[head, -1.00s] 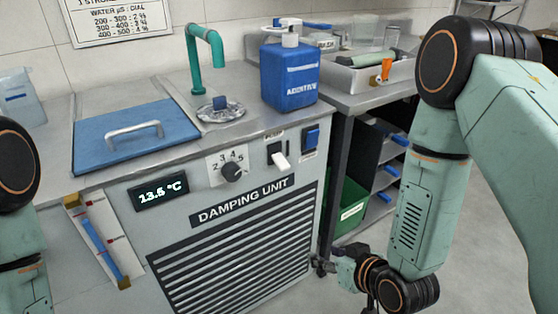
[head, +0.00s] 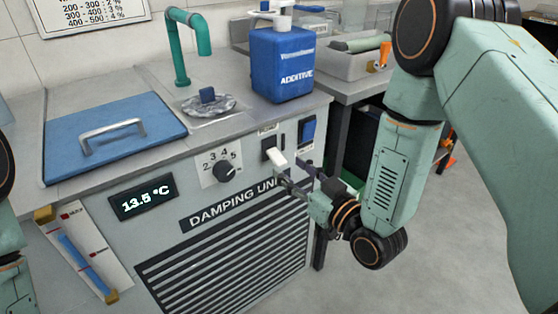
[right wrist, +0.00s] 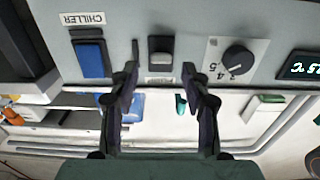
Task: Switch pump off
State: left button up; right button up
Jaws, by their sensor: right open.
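The damping unit's front panel (head: 205,195) carries a black switch with a white lever (head: 277,158); its label is too small to read, and I take it as the pump switch. The lever sticks out and slants down. It shows in the right wrist view as a pale block in a dark housing (right wrist: 161,52). My right gripper (head: 292,174) is open and empty, just in front of and below the lever. In the right wrist view its fingertips (right wrist: 160,75) lie on either side of the switch; contact cannot be told. My left gripper is out of view.
A blue rocker switch (head: 307,131), labelled CHILLER in the right wrist view, sits right beside. A dial (head: 224,171) and a 13.5 °C display (head: 144,197) are to the left. A blue additive bottle (head: 282,65) stands above on the worktop.

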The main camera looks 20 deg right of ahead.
aim_at(281, 162)
jog(key=shift+b+x, duration=0.5)
jog(key=shift+x, duration=2.15)
jog(key=shift+a, duration=0.1)
jog(key=shift+s+f, duration=0.1)
grip_shut()
